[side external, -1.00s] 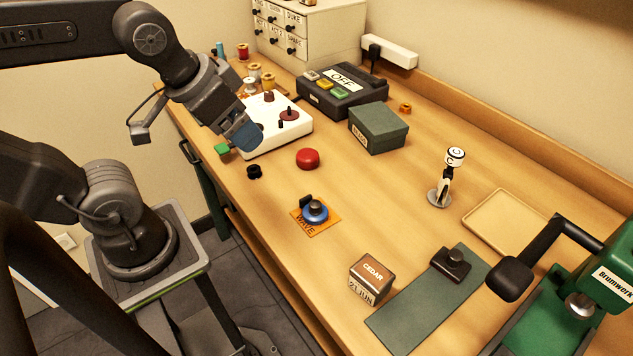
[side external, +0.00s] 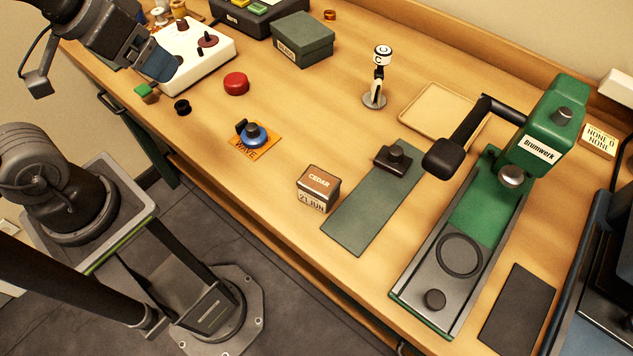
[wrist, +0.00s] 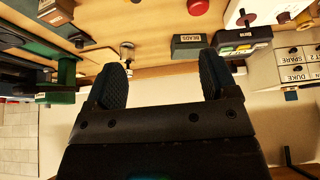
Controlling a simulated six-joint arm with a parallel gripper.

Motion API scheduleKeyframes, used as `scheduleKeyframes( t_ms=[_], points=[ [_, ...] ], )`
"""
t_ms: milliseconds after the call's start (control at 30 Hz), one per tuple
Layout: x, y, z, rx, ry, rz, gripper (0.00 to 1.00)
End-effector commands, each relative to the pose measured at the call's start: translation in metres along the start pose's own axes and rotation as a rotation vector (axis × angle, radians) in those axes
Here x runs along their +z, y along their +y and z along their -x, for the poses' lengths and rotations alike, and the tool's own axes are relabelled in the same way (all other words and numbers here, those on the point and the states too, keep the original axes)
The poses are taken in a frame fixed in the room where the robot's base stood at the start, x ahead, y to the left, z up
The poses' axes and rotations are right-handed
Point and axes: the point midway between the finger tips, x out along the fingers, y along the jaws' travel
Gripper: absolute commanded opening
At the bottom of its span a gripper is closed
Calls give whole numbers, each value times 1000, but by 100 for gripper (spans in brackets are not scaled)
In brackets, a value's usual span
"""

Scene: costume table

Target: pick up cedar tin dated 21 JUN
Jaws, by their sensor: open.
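The cedar tin (side external: 319,188) is a small box with a brown top reading CEDAR and a pale front band reading 21 JUN. It stands near the table's front edge, just left of a dark green mat, in the side view. My gripper (side external: 160,66) is at the upper left of the side view, over the white panel and far from the tin. In the wrist view my gripper (wrist: 165,80) shows two dark fingers spread apart with nothing between them. A brown-topped box at the wrist view's upper left looks like the tin (wrist: 55,10), partly cut off.
A blue-knobbed stamp on an orange WAVE card (side external: 256,143), a red button (side external: 236,83) and a black spool (side external: 182,107) lie left of the tin. A dark stamp (side external: 393,159) sits on the green mat (side external: 360,215). A green Brumwerk press (side external: 545,140) stands right.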

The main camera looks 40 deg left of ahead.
Motion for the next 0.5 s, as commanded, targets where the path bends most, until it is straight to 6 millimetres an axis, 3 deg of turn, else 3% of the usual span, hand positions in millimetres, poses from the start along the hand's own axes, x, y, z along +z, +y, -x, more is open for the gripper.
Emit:
scheduleKeyframes(
  t_ms=[333, 500],
  points=[
    [-2, 1, 0, 3, -4, 14, 79],
    [-16, 16, -4, 25, -58, 170, 79]
  ],
)
